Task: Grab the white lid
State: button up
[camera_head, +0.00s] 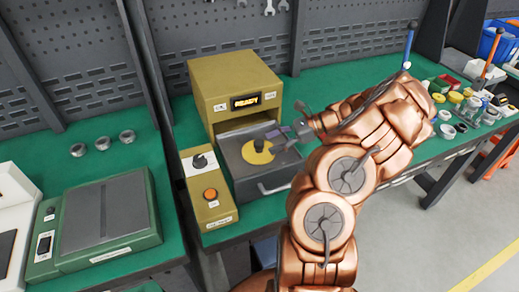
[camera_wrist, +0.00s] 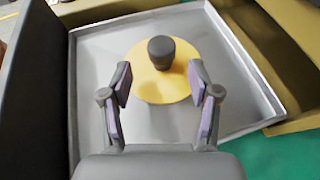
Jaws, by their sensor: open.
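My gripper (camera_wrist: 160,82) is open, its two purple-padded fingers spread apart. It also shows in the head view (camera_head: 281,136), over the drawer tray of the yellow machine. A round yellow disc (camera_wrist: 172,91) lies on the tray floor, with a dark grey, cup-like piece (camera_wrist: 161,52) standing on it. The disc (camera_head: 252,155) also shows in the head view. The fingers are on the near side of the dark piece, with nothing between them that I can see held. I cannot make out a white lid clearly; small pale pieces (camera_head: 448,131) on the right table may include one.
The yellow machine (camera_head: 228,82) shows "READY" and has a control box (camera_head: 208,190) at its left. The grey tray (camera_wrist: 95,110) has raised walls around my gripper. Several metal rings (camera_head: 103,144) and a green-framed device (camera_head: 108,212) stand on the left. Green table is bare between.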

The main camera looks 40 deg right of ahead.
aim_at(259, 142)
jog(key=a, duration=0.1)
jog(key=w+a, duration=0.1)
jog(key=w+a+p, duration=0.1)
jog(key=shift+w+a+f, duration=0.15)
jog(key=shift+a+f, duration=0.15)
jog(key=shift+w+a+f, duration=0.15)
jog(key=shift+a+f, duration=0.05)
jog(key=shift+a, duration=0.1)
jog(key=shift+c, duration=0.3)
grip_shut()
